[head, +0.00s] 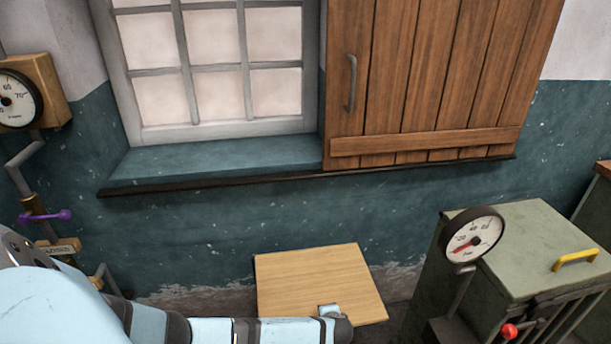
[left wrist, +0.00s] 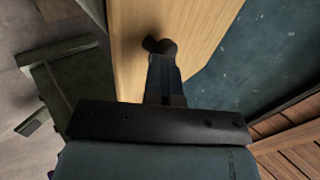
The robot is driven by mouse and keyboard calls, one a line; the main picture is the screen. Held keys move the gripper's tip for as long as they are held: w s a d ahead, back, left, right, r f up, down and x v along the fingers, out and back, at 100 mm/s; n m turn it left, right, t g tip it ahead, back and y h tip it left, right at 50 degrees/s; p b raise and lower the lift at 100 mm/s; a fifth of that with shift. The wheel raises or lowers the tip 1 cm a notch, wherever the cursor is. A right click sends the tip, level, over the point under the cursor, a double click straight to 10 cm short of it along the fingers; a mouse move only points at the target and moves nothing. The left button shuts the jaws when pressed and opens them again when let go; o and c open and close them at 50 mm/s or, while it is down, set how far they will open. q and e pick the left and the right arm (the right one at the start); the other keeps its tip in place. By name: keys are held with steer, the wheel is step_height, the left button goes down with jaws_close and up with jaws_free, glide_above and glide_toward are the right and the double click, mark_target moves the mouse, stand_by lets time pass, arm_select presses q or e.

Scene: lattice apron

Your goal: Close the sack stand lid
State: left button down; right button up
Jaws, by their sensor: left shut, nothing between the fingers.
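A light wooden panel (head: 305,270), likely the sack stand lid, stands out against the wall below the window. The same panel fills the upper middle of the left wrist view (left wrist: 205,25). My left gripper (head: 329,311) is at the panel's lower part, in front of its face; its shut fingers (left wrist: 159,46) show against the wood with nothing between them. I cannot tell whether they touch it. The panel's lower edge is partly hidden by my arm, and the stand beneath it is not clearly seen. My right gripper is not in view.
A green metal cabinet (head: 533,235) with a yellow handle (head: 575,259) and a round gauge (head: 472,236) stands to the right. A window sill (head: 220,162) and wooden shutter (head: 430,80) are above. A purple valve handle (head: 45,216) is at the left.

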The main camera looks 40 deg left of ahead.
arm_select(q)
steer(key=shift+s+d+f, duration=0.15)
steer(key=shift+s+f, duration=0.1)
steer(key=shift+f, duration=0.15)
steer(key=v, duration=1.4)
steer(key=shift+w+a+r+p, duration=0.2)
steer(key=shift+w+r+p, duration=0.1)
steer(key=shift+w+r, duration=0.05)
